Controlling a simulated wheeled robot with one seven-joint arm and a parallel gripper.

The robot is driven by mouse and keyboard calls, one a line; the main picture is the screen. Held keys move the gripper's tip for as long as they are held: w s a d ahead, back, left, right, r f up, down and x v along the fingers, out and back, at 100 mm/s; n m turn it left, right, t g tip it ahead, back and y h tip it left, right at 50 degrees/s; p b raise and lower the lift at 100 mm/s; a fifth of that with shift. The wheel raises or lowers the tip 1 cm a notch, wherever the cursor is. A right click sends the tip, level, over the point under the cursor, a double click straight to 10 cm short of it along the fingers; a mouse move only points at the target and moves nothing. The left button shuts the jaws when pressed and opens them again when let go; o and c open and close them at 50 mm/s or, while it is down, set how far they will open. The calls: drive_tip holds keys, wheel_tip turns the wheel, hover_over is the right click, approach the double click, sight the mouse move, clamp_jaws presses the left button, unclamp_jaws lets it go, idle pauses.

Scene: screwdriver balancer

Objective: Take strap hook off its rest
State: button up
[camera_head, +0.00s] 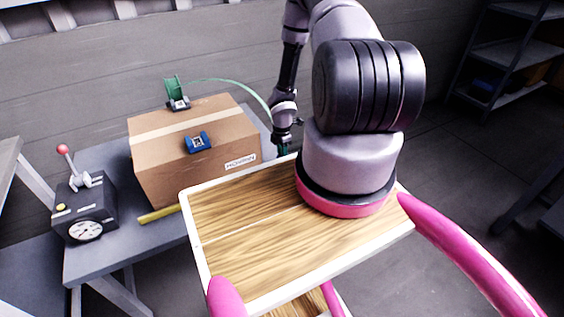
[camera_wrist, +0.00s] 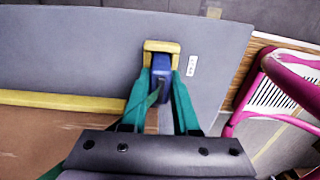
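The strap hook (camera_wrist: 161,72) is a dark blue block in the wrist view, sitting at the yellow rest (camera_wrist: 161,46) on the grey table. My gripper (camera_wrist: 160,84) has its two green fingers on either side of the hook, very close to it. I cannot tell whether they touch it. A green strap (camera_head: 228,81) arcs from a green reel (camera_head: 175,89) on the box toward my gripper (camera_head: 285,148). In the head view the hook and its rest are hidden behind my arm and the wooden tray.
A cardboard box (camera_head: 181,168) stands on the grey table (camera_head: 83,262), with a blue buckle (camera_head: 198,142) on top. A yellow bar (camera_head: 159,214) lies beside it. A black tensioner (camera_head: 84,208) with a red-knobbed lever stands left. A pink-framed chair-like item (camera_wrist: 284,90) is at right.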

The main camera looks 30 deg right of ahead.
clamp_jaws()
idle(1.1)
